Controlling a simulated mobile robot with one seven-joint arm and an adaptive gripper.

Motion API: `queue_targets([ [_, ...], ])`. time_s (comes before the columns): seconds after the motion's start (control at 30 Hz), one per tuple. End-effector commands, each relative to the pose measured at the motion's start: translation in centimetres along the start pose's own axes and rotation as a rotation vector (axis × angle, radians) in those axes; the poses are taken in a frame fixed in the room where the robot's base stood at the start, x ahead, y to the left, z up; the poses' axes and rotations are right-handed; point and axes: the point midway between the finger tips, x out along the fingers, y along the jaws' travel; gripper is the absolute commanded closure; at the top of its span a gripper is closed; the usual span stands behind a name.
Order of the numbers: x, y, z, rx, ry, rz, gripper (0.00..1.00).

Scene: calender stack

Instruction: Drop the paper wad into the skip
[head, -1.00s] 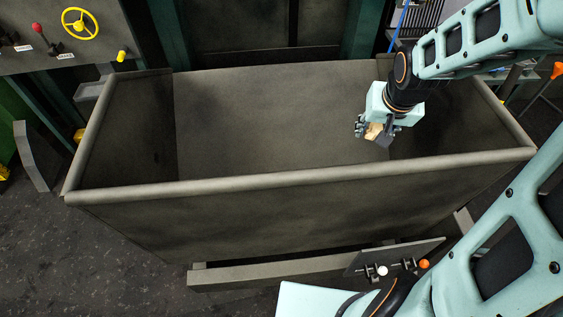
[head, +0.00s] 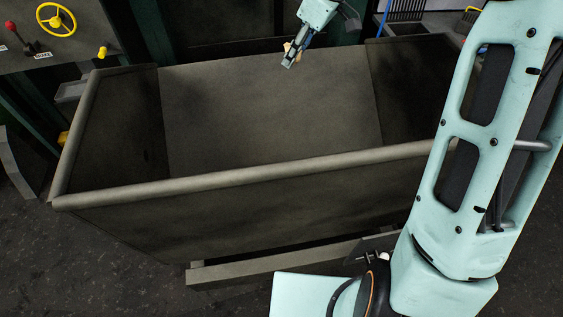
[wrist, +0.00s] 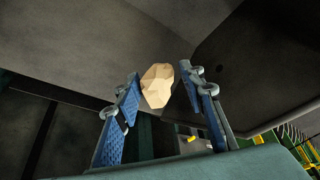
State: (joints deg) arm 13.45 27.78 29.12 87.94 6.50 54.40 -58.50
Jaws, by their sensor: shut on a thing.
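The paper wad is a faceted tan lump. It shows between my gripper's blue-padded fingers in the wrist view (wrist: 157,86) and as a small tan patch beside the fingers in the head view (head: 287,47). My gripper (head: 288,60) is shut on it, at the top middle of the head view. The fingers overlap the skip's back wall near its rear edge in the picture; their exact height and depth are hard to tell. The skip (head: 250,178) is a large, dark grey-brown open bin with sloping walls. Its visible inside looks empty; its bottom is hidden behind the front wall.
A grey control panel with a yellow handwheel (head: 56,19) and a red-knobbed lever (head: 15,32) stands at the left. Dark green machine framing rises behind the skip. Speckled dark floor (head: 90,270) lies open at the front left.

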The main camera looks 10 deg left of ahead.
Motion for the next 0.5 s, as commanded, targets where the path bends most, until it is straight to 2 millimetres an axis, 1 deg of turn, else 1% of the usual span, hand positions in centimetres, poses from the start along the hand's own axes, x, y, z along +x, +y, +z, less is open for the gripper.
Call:
queue_targets([
  [0.17, 1.2, 0.0, 0.5, -0.001, -0.001, -0.001, 0.87],
  [0.5, 4.9, 0.0, 2.1, 0.001, -0.001, -0.001, 0.87],
])
